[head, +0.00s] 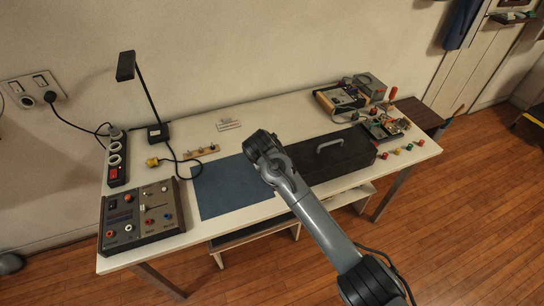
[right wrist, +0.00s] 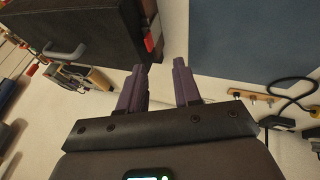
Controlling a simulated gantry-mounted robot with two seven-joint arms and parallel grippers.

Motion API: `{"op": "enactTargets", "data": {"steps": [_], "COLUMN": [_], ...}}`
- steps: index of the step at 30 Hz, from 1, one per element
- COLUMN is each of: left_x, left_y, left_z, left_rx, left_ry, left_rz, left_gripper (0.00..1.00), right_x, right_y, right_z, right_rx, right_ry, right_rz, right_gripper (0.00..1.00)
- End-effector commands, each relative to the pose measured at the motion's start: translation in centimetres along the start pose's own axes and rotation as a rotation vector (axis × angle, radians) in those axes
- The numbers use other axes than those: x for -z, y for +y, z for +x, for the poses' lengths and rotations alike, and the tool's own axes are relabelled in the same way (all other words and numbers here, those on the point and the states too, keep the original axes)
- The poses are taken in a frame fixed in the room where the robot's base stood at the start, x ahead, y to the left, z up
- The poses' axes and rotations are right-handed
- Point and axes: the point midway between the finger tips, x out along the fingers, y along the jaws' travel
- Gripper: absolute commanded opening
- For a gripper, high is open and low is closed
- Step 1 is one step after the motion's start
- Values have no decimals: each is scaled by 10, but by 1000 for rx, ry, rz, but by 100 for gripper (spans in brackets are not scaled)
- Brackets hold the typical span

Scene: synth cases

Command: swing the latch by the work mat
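The blue work mat (head: 225,190) lies flat on the white table, left of a dark case with a grey handle (head: 332,158). In the right wrist view the mat (right wrist: 250,40) is at upper right and the case (right wrist: 75,30) at upper left. A small red-tipped part (right wrist: 151,42), which looks like the latch, sits at the case's side facing the mat. My right gripper (right wrist: 159,88) is open and empty, its purple fingers apart over the white table near that part. In the head view my right arm hides this area. My left gripper is out of view.
A wooden strip with knobs (head: 201,152) stands behind the mat. A control box (head: 140,215), power strip (head: 117,160) and black lamp (head: 145,90) are on the left. Electronics (head: 340,97) and coloured knobs (head: 409,148) are on the right.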

Motion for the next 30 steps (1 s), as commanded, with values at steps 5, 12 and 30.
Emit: {"op": "enactTargets", "data": {"steps": [5, 12, 30], "left_x": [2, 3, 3], "left_y": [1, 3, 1], "left_z": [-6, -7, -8], "left_rx": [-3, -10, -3], "left_ry": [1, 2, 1], "left_rz": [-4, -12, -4], "left_gripper": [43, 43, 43], "right_x": [0, 0, -31], "right_y": [0, 0, -18], "right_z": [-20, -26, -9], "right_rx": [0, 0, 64], "right_ry": [0, -2, -10], "right_rz": [0, 0, 12], "right_gripper": [33, 33, 33]}}
